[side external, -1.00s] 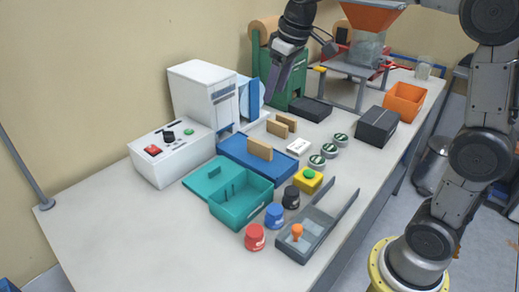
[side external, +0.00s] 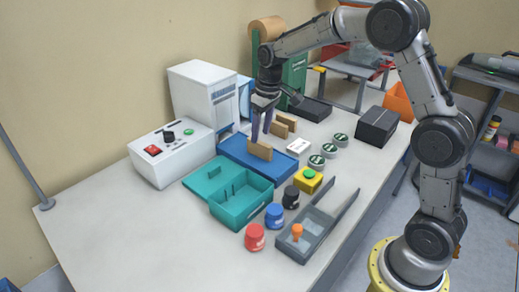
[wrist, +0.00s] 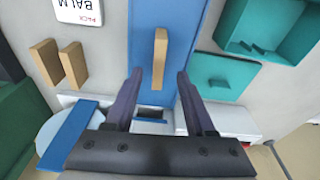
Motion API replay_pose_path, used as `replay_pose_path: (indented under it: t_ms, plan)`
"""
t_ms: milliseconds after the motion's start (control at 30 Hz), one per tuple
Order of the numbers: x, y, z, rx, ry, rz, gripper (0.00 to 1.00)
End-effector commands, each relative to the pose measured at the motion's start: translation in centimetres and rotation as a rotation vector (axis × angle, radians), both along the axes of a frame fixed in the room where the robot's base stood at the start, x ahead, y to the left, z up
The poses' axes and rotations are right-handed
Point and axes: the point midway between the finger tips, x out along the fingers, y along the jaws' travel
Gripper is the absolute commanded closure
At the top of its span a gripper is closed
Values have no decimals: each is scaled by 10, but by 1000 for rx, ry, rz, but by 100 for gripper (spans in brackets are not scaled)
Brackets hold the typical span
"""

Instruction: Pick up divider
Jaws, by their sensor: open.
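One tan wooden divider (side external: 260,151) stands on the blue tray (side external: 228,147). In the wrist view this divider (wrist: 160,57) is centred between my fingers, with the tray (wrist: 146,20) under it. Two more tan dividers (side external: 278,128) (side external: 287,121) stand on the table behind the tray; they show at left in the wrist view (wrist: 47,63) (wrist: 73,65). My gripper (side external: 260,134) is open and empty, pointing down just above the divider on the tray. In the wrist view its fingertips (wrist: 159,75) lie either side of the divider's line; contact cannot be seen.
The teal box (side external: 242,210) with its lid (side external: 207,178) is in front of the tray. A white card (side external: 299,146), round tins (side external: 329,150) and a yellow button box (side external: 308,180) are to the right. White machines (side external: 172,152) stand at left. The front left table is clear.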

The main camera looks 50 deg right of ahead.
Motion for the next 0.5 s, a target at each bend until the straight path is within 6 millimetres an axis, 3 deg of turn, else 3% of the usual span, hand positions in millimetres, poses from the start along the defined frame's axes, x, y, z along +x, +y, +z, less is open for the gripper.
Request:
replay_pose_path:
  t_ms: [300, 500]
  plan:
    - [4, -1, -38, 1, 4, 0, 45]
    - [7, -1, -52, 1, -2, 0, 45]
